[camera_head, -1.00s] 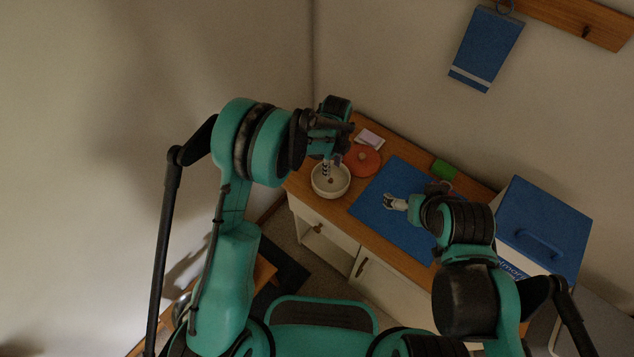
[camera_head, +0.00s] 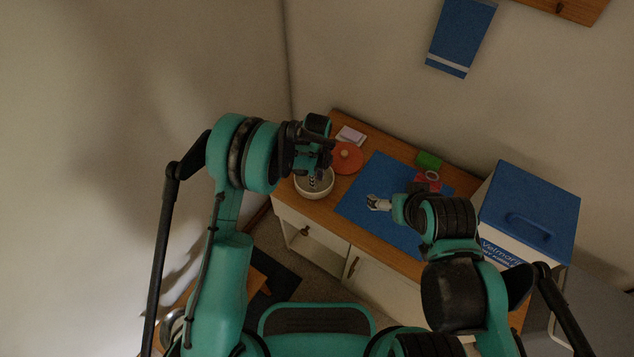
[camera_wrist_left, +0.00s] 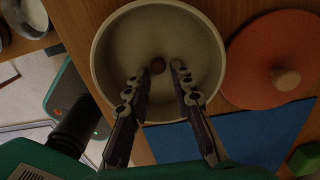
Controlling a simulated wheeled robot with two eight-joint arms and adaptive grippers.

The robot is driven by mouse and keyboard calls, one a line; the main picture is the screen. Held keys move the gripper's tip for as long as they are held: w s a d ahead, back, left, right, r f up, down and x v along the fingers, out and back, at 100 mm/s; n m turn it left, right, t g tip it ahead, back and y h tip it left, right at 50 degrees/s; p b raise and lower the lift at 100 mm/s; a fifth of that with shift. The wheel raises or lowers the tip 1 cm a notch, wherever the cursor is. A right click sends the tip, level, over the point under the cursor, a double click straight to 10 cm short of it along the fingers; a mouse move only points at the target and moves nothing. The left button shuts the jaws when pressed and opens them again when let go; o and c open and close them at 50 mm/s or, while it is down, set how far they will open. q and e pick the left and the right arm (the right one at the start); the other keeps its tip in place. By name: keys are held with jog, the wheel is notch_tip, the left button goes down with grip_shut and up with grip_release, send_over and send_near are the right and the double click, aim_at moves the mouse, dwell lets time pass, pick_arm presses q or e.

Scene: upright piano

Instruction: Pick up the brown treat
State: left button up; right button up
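The brown treat (camera_wrist_left: 157,66) is a small round ball on the floor of a pale bowl (camera_wrist_left: 104,62) in the left wrist view. The bowl also shows in the head view (camera_head: 314,194), where the treat cannot be made out. My left gripper (camera_wrist_left: 155,76) is open and empty, its two fingers reaching over the bowl on either side of the treat's line. The fingertips are close to the treat; the remaining height is hard to tell. My right gripper (camera_head: 376,203) is over the blue mat, small in the head view, and its opening is unclear.
An orange-red lid (camera_head: 347,157) with a knob lies beside the bowl. A white box with a blue lid (camera_head: 530,205) stands at the right.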

pick_arm(q)
jog(key=shift+c, duration=1.2)
